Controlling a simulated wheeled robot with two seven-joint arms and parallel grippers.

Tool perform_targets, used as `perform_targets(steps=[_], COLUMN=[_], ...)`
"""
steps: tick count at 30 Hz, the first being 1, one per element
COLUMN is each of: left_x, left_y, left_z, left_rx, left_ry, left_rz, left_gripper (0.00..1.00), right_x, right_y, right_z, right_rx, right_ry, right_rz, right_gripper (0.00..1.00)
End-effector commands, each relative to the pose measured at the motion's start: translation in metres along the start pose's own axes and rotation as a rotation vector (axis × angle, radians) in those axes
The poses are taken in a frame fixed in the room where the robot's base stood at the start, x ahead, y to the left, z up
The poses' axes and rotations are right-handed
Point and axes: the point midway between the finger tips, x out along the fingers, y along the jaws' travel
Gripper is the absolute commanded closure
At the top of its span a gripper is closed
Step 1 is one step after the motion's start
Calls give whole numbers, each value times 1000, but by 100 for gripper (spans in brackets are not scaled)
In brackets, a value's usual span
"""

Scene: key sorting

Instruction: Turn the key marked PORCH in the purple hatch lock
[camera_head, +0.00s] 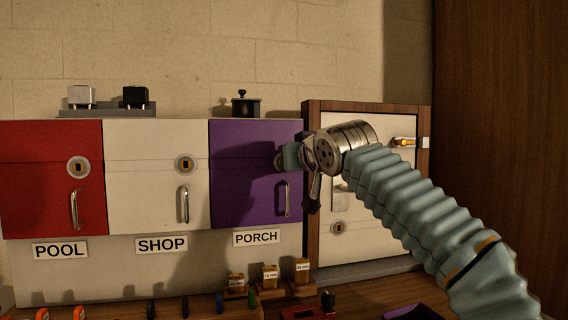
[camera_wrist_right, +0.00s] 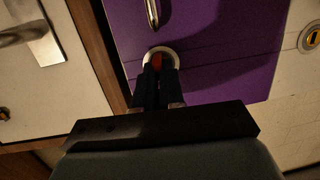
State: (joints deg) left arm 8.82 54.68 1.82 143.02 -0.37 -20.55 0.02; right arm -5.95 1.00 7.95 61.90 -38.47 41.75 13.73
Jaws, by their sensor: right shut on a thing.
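The purple hatch (camera_head: 240,165) has the label PORCH (camera_head: 256,238) below it and a metal handle (camera_head: 286,200). Its round lock (camera_head: 279,161) is mostly covered by my right gripper (camera_head: 288,157) in the head view. In the right wrist view the lock's pale ring (camera_wrist_right: 175,52) shows around the fingertips. My right gripper (camera_wrist_right: 159,72) is shut on a key, of which a small reddish part (camera_wrist_right: 157,61) shows between the fingers at the lock. The key's marking and how deep it sits are hidden. My left gripper is not in view.
A red hatch (camera_head: 40,190) and a white hatch (camera_head: 140,190) stand to the left, each with a lock. A wood-framed cabinet (camera_head: 312,240) is close on the right. Small labelled blocks (camera_head: 270,275) and several key-like items (camera_head: 80,313) are on the bench below.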

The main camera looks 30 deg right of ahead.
Motion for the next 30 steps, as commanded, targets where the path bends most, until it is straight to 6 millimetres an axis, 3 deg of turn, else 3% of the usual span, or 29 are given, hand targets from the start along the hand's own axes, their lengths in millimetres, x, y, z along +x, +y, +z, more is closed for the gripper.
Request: perform_targets(steps=[22, 23, 27, 30], left_x=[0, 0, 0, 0], left_y=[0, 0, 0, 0], left_z=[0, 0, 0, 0], left_rx=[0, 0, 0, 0], left_ry=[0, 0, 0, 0], left_rz=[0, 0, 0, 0], left_gripper=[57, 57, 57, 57], right_x=[4, 4, 4, 4], right_y=[1, 1, 1, 1], right_z=[0, 0, 0, 0], right_rx=[3, 3, 3, 3], right_ry=[1, 1, 0, 0], right_rz=[1, 1, 1, 1], right_gripper=[100, 90, 68, 62])
